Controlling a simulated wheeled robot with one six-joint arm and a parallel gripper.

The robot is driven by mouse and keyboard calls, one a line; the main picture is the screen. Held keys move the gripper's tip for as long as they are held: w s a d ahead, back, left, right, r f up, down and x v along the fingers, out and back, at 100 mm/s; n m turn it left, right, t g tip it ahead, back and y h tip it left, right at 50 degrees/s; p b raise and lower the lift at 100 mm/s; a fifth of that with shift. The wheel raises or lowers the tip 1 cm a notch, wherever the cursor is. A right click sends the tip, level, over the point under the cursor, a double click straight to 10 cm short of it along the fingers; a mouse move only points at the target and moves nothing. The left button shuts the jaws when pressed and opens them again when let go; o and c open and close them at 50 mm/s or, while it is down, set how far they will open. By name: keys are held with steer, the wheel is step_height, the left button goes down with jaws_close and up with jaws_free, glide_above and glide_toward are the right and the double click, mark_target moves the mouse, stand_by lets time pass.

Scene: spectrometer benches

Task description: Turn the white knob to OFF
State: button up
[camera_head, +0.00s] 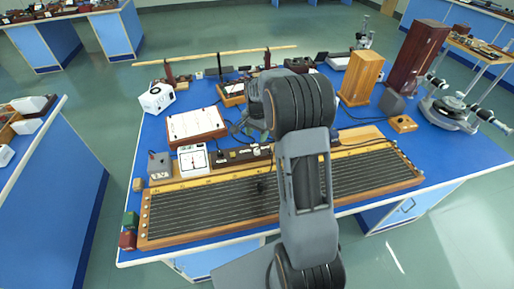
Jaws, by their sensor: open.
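I cannot make out the white knob or an OFF mark for certain at this size. A white box (157,98) with a round dark feature on its face stands at the back left of the blue bench (134,190). A white-faced meter (193,160) stands at the left, behind the long wire board. My gripper (242,129) is mostly hidden behind my own arm at the middle of the bench. Only a small part of it shows, over the area right of the white-topped board, and I see nothing held in it.
The long wooden wire board (215,205) fills the bench front. A white-topped board (196,124) lies behind the meter. A wooden block (361,77), a tall dark-red box (417,55) and a spectrometer (452,110) stand at the right. Red and green blocks sit at the front-left corner.

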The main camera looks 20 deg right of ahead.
mark_target(257, 150)
step_height(257, 150, down, 9)
steer(key=shift+r+p, duration=0.1)
steer(key=shift+p, duration=0.45)
steer(key=c, duration=0.9)
